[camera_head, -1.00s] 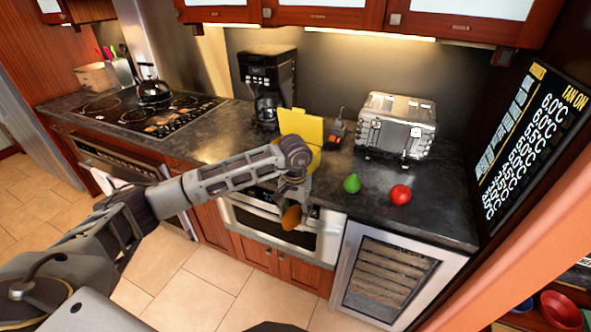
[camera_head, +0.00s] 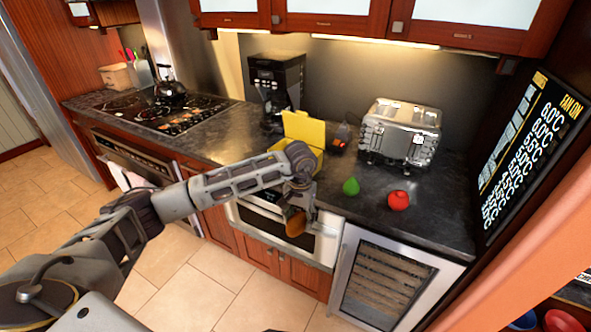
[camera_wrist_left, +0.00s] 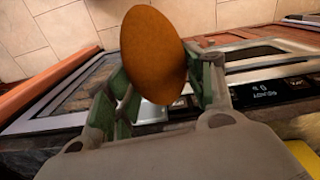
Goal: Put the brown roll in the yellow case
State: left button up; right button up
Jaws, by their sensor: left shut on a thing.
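The brown roll (camera_head: 295,223) hangs in my left gripper (camera_head: 298,205), in front of the counter's front edge and the built-in oven. In the left wrist view the roll (camera_wrist_left: 153,55) is an orange-brown oval between the two green-padded fingers of the gripper (camera_wrist_left: 160,90), which are shut on it. The yellow case (camera_head: 303,128) stands on the counter behind my left wrist with its lid raised. My arm hides part of its lower half. A yellow edge also shows at the lower right of the left wrist view (camera_wrist_left: 306,155). My right gripper is not in view.
A green pear (camera_head: 351,186) and a red apple (camera_head: 398,200) lie on the counter (camera_head: 440,215) right of the case. A silver toaster (camera_head: 400,130) stands behind them, and a black coffee maker (camera_head: 276,85) stands behind the case. The oven (camera_head: 320,245) is below.

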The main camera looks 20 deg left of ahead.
pick_arm(q)
jog(key=shift+r, duration=0.1)
jog(key=shift+w+a+r, duration=0.1)
jog(key=shift+w+a, duration=0.1)
jog(key=shift+a, duration=0.5)
jog(key=a+r+n, duration=0.6)
jog(key=a+r, duration=0.9)
jog(key=a, duration=0.4)
jog(key=s+d+r+n, duration=0.1)
jog(key=s+n, duration=0.3)
jog(key=n, duration=1)
jog(key=s+d+r+n, duration=0.1)
jog(key=s+r+n, duration=0.2)
jog(key=n, duration=1.1)
jog(key=shift+s+d, duration=0.2)
jog(key=shift+s, duration=0.3)
